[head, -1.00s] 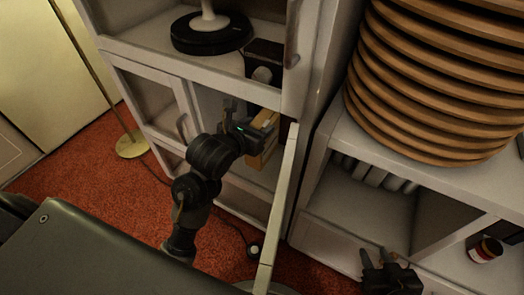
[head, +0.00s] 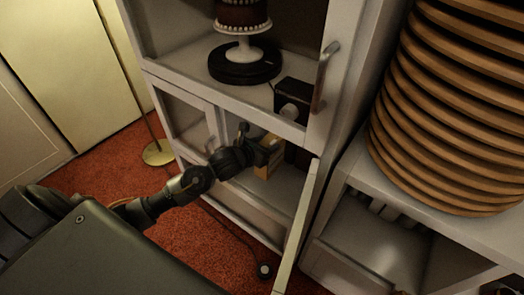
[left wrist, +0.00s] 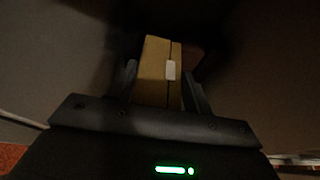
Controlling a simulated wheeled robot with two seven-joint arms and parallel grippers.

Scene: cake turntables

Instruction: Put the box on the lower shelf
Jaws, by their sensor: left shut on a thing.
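A tan cardboard box (head: 268,168) is inside the lower compartment of the white cabinet, in the head view. My left gripper (head: 264,150) reaches into that compartment and is shut on the box. In the left wrist view the box (left wrist: 155,72) sits between the two fingers, with a pale label on its side. The lower shelf (head: 262,190) shows around the box; I cannot tell whether the box's underside touches it. My right gripper is not in view.
The open cabinet door (head: 297,232) stands just right of the arm. Above are a black turntable (head: 245,66) with a cake and a dark device (head: 292,99). Stacked wooden discs (head: 450,110) stand at the right. A lamp base (head: 158,152) is on the red carpet.

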